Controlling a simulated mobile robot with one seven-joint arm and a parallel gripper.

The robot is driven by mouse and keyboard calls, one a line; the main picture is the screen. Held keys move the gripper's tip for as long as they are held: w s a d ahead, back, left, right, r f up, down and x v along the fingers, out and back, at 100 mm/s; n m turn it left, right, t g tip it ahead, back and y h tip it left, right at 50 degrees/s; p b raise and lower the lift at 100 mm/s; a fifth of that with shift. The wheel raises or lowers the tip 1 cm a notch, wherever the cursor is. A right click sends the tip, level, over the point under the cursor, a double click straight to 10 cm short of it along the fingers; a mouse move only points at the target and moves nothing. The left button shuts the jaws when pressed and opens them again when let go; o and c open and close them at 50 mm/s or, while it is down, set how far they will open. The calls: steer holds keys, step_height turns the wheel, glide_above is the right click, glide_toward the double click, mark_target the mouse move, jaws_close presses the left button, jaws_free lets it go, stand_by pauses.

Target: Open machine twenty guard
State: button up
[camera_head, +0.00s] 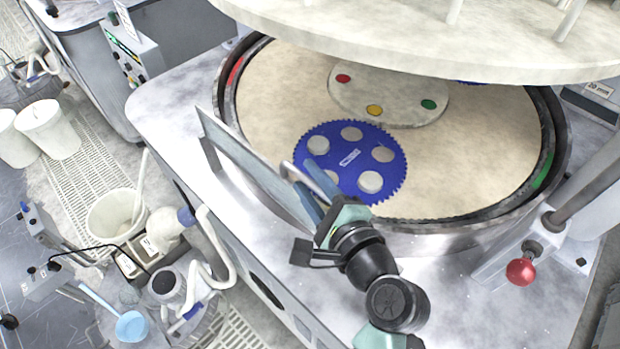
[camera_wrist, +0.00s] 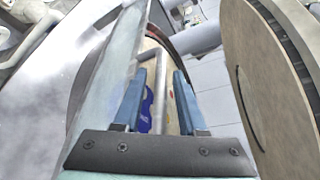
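The guard is a translucent upright panel (camera_head: 255,168) along the front left edge of machine twenty's round platen (camera_head: 470,150). A label reading 20 (camera_head: 598,89) is at the machine's right. In the wrist view the panel (camera_wrist: 112,72) rises just left of my gripper (camera_wrist: 160,78). A grey bar handle (camera_wrist: 159,100) shows between the two blue fingers, with gaps visible beside it. My gripper (camera_head: 313,184) is open at the guard's right end in the head view, where its fingers partly hide the handle.
A blue toothed carrier (camera_head: 392,160) with several discs lies on the platen. A large pale upper plate (camera_head: 400,45) hangs above. A red knob (camera_head: 520,271) stands at front right. Buckets (camera_head: 100,215) and bottles crowd the floor side at left.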

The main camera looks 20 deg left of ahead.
jaws_close()
stand_by(1.2)
